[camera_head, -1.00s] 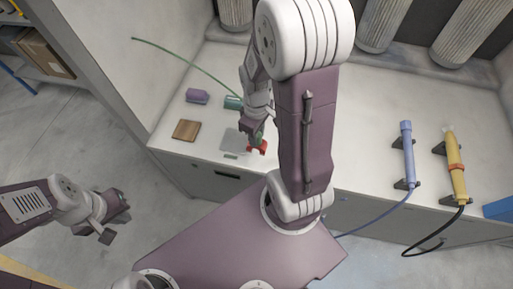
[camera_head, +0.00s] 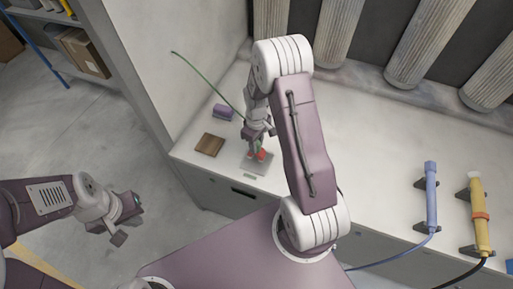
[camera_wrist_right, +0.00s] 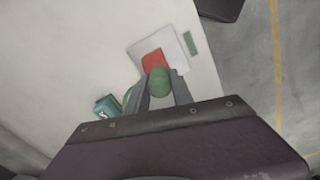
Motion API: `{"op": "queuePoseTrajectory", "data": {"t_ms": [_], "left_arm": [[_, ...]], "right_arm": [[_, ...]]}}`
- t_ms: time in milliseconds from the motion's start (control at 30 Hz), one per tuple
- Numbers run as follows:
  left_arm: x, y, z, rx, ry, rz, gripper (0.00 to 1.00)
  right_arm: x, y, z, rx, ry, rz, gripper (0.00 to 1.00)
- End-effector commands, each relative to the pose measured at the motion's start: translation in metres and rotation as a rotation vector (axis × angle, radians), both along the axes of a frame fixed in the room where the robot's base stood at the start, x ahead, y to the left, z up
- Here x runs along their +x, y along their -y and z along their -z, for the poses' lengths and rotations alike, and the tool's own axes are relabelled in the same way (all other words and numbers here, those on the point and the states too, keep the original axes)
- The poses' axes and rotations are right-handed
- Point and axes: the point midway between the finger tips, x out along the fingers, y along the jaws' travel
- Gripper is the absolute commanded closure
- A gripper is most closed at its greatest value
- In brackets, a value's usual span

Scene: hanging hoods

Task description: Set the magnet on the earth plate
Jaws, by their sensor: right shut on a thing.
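The magnet has a red block (camera_head: 262,155) and a green rounded grip. In the right wrist view the red block (camera_wrist_right: 153,61) lies over the earth plate (camera_wrist_right: 178,48), a pale grey square. The plate (camera_head: 258,168) is near the counter's front edge in the head view. My right gripper (camera_head: 258,147) is shut on the magnet's green grip, which shows between the fingers (camera_wrist_right: 160,84). I cannot tell whether the block touches the plate. My left gripper (camera_head: 128,226) is open and empty, off the counter to the left.
A brown wooden block (camera_head: 209,145) and a purple block (camera_head: 222,111) lie left of the plate. A blue tube (camera_head: 431,195) and a yellow tube (camera_head: 479,212) sit in black holders at right. The middle counter is clear.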

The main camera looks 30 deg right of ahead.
Motion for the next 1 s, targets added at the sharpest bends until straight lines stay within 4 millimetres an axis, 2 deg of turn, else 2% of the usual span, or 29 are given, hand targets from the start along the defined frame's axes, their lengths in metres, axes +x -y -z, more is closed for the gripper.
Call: {"op": "queuePoseTrajectory", "data": {"t_ms": [100,200,567,600,633,667,1000], "left_arm": [[0.000,0.000,-0.005,0.000,0.000,0.000,1.00],[0.000,0.000,-0.005,0.000,0.000,0.000,1.00],[0.000,0.000,-0.001,0.000,0.000,0.000,1.00],[0.000,0.000,-0.002,0.000,0.000,0.000,1.00],[0.000,0.000,-0.002,0.000,0.000,0.000,1.00],[0.000,0.000,-0.002,0.000,0.000,0.000,1.00],[0.000,0.000,-0.006,0.000,0.000,0.000,1.00]], "right_arm": [[-0.001,0.000,0.020,0.001,-0.005,0.000,1.00],[-0.001,0.000,0.029,0.000,-0.002,0.000,1.00],[-0.001,0.000,0.034,0.000,0.000,0.000,1.00],[-0.001,0.000,0.033,0.000,-0.001,0.000,0.61],[-0.001,0.000,0.033,0.000,-0.001,0.000,0.53],[-0.001,0.000,0.033,0.000,-0.001,0.000,0.50],[-0.001,0.000,0.028,0.000,-0.001,0.000,0.50]]}}
